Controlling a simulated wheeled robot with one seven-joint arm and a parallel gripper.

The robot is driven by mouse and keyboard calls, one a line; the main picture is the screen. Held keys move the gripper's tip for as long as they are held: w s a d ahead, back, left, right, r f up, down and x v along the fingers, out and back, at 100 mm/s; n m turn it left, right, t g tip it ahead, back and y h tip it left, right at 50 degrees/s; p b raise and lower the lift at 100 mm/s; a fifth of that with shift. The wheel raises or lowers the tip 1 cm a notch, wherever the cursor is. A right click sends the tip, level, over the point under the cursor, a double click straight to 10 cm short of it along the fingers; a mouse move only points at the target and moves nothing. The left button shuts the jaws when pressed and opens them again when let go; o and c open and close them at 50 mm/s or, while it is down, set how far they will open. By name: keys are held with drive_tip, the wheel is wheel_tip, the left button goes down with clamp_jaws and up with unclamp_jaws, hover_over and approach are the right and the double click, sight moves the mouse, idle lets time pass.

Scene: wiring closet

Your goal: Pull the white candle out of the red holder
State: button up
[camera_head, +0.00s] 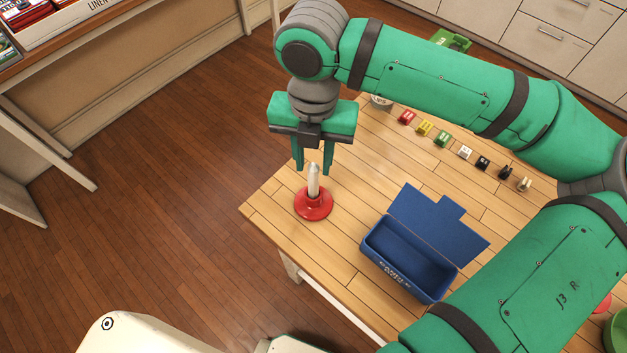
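The white candle (314,181) stands upright in the red holder (313,206), near the left corner of the wooden table. The holder has a wide round base. My gripper (313,171) is above the candle and points down. Its two green fingers are apart, one on each side of the candle's top. The fingers look open, with a gap between them and the candle. The candle's lower end is hidden inside the holder.
An open blue box (408,268) with its lid up stands right of the holder. A row of several small coloured items, including a red one (406,118), runs along the table's far side. The wooden table (350,225) is bare between holder and box.

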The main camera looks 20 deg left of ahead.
clamp_jaws()
drive_tip(key=shift+r, duration=3)
